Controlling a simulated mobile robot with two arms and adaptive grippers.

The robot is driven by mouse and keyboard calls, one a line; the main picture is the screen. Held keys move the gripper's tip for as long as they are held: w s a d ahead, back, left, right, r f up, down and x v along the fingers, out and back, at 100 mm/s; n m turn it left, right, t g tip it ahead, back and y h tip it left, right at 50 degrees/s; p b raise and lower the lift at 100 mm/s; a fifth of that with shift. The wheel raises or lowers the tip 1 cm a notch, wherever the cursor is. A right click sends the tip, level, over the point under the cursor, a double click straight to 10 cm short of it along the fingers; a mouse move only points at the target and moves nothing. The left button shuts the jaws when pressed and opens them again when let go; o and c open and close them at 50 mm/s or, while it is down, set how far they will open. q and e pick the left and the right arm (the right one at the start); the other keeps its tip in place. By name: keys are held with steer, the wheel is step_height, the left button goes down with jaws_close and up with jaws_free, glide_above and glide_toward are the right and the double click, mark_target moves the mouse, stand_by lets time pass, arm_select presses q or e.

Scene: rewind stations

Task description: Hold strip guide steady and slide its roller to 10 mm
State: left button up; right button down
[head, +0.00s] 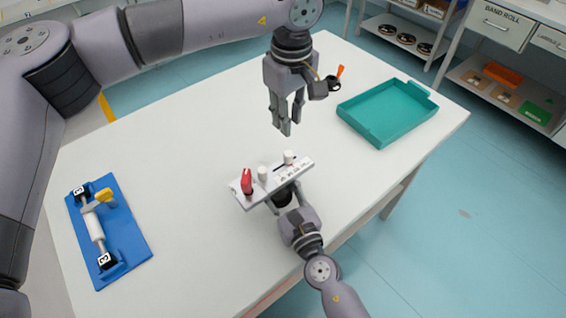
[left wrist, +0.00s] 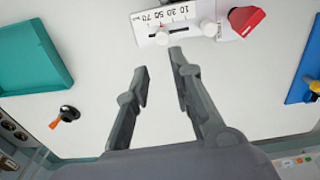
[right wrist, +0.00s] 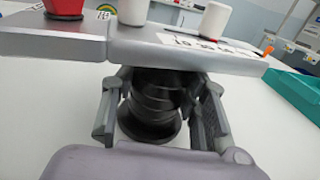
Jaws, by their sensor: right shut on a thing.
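The strip guide (head: 240,186) is a pale plate with a red clamp (head: 247,182), a scale and two white posts. The roller (head: 288,157) is the white post by the slot; it also shows in the left wrist view (left wrist: 162,38), toward the scale's higher numbers, its exact reading unclear. The other white post (head: 262,174) stands nearer the clamp. My right gripper (head: 285,197) is shut on the black ribbed handle (right wrist: 152,105) under the plate, holding the guide above the table. My left gripper (head: 285,130) is open and empty above the guide, fingers pointing down.
A blue fixture (head: 130,240) with a white roll and yellow lever lies at the left. A teal tray (head: 388,113) sits at the back right. A black ring with an orange part (head: 334,83) lies beyond my left gripper. The white table (head: 180,160) is otherwise mostly clear.

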mark_target(288, 157)
arm_select(q)
steer(key=m, duration=0.1)
steer(key=w+m+t, duration=0.1)
steer(key=m, duration=0.1)
steer(key=w+m+t, duration=0.1)
steer(key=m, duration=0.1)
steer(key=shift+d, duration=0.15)
steer(key=c, duration=0.4)
steer(key=shift+w+r+m+t, duration=0.1)
steer(key=shift+w+m+t, duration=0.4)
steer(key=shift+m, duration=0.5)
jaws_close()
step_height(288, 157, down, 9)
steer(key=shift+s, duration=0.3)
steer(key=shift+d, duration=0.1)
